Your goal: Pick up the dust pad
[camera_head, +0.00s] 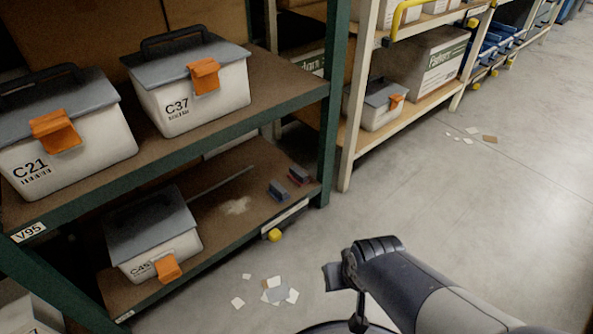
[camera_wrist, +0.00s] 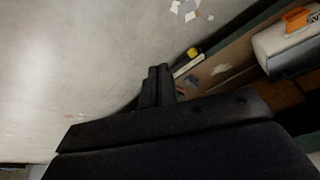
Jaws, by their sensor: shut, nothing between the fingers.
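Two small blue-grey blocks with reddish undersides lie on the lower shelf near its right end in the head view: a left block (camera_head: 278,190) and a right block (camera_head: 299,175). They look like pads, but I cannot tell which is the dust pad. A pale dust patch (camera_head: 236,206) lies left of them. My gripper (camera_wrist: 158,72) is shut and empty in the wrist view, its dark fingers together, out over the aisle floor beside the shelf.
The lower shelf (camera_head: 150,284) also holds a lidded bin C45 (camera_head: 150,235). Bins C21 (camera_head: 65,140) and C37 (camera_head: 190,90) stand on the shelf above. A green post (camera_head: 335,100) bounds the bay's right end. Paper scraps (camera_head: 275,292) litter the floor; the aisle is otherwise open.

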